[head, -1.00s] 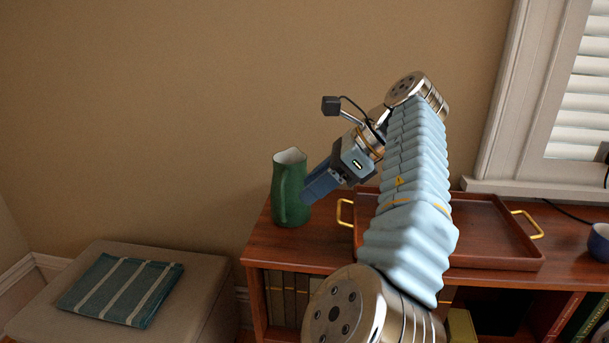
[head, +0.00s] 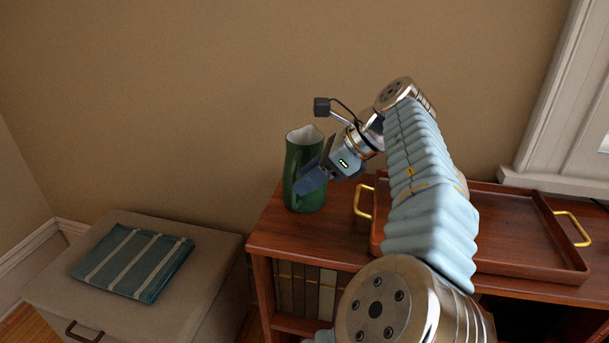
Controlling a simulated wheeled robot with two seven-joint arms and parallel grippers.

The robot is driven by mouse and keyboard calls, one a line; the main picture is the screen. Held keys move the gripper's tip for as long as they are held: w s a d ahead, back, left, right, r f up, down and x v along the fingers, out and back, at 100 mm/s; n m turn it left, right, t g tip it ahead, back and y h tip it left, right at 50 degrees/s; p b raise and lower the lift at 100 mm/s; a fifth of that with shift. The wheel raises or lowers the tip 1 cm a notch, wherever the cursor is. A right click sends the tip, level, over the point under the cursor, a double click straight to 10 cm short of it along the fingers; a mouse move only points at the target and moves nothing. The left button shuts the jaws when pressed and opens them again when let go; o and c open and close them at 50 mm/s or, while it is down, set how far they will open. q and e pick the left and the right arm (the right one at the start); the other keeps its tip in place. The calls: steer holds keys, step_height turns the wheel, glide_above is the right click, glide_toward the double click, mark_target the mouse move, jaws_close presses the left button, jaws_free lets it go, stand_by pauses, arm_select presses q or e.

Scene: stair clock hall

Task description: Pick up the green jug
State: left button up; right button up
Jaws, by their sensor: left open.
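The green jug (head: 306,160) stands upright on the left end of the wooden shelf unit's top, with its pale open mouth upward. My left gripper (head: 312,180) is at the jug from the right. It is open, with a blue finger in front of the jug's lower body. The far finger is hidden, so I cannot tell whether the jug is between the fingers or touched by them. My right gripper is not in the view.
A red-brown tray (head: 520,255) with brass handles lies on the shelf unit (head: 300,243) to the right, partly behind my arm. Books stand below. A grey storage bench (head: 205,260) with a folded striped cloth (head: 133,262) is at the left. The wall is close behind.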

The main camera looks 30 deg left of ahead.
mark_target(294, 199)
arm_select(q)
steer(key=x, duration=0.4)
steer(key=shift+s+a+f, duration=0.15)
steer(key=shift+s+f, duration=0.05)
jaws_close()
stand_by(1.2)
